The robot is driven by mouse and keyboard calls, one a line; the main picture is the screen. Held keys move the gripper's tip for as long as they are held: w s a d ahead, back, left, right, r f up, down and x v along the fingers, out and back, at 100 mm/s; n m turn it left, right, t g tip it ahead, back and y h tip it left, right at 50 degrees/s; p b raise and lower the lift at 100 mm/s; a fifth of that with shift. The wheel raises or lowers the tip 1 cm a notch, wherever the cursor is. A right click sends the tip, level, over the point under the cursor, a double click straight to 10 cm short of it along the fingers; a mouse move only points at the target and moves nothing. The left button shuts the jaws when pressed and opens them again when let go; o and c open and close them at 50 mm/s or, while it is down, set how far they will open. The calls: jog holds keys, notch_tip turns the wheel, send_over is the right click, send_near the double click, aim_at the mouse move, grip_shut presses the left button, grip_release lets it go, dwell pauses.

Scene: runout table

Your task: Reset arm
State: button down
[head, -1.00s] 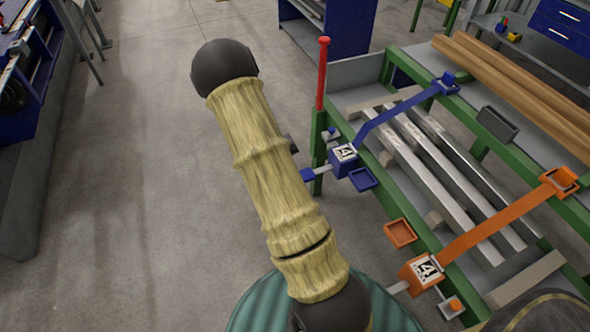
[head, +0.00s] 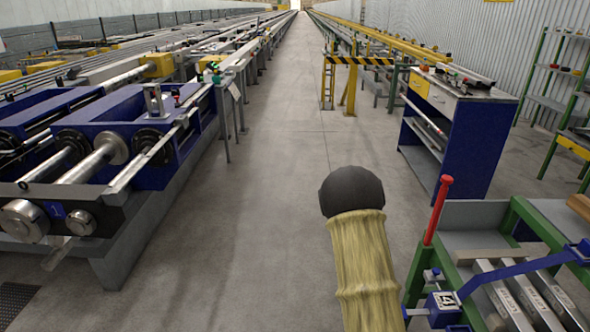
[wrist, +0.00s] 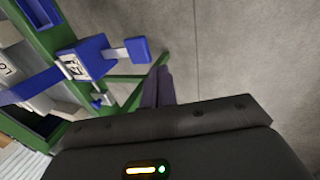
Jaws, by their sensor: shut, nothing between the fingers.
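My arm, in a tan sleeve with a dark rounded joint, shows in the lower middle of the head view. My gripper is hidden in the head view. In the wrist view my gripper (wrist: 158,86) shows as dark fingers close together, shut and empty. It is over the floor, beside the blue clamp block (wrist: 82,62) and green frame of the runout table. In the head view the table's green frame (head: 540,222) is at the lower right, with a red upright handle (head: 438,210) at its corner.
Metal bars (head: 510,295) lie on the table, under a blue clamp arm (head: 520,272). A blue cabinet (head: 470,140) stands behind it. Blue roller machinery (head: 100,150) lines the left. A wide clear floor aisle (head: 290,130) runs between.

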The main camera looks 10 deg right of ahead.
jog(key=s+a+r+n+t+y, duration=0.2)
jog(key=s+a+r+t+y, duration=0.2)
jog(key=s+a+r, duration=1.4)
notch_tip(320, 180, up, 19)
jog(key=w+a+p, duration=0.1)
jog(key=w+p, duration=0.1)
jog(key=p, duration=1.8)
jog(key=shift+w+g, duration=0.3)
jog(key=shift+w, duration=0.1)
jog(key=shift+w+f, duration=0.1)
jog(key=shift+w, duration=0.05)
jog(key=shift+d, duration=0.1)
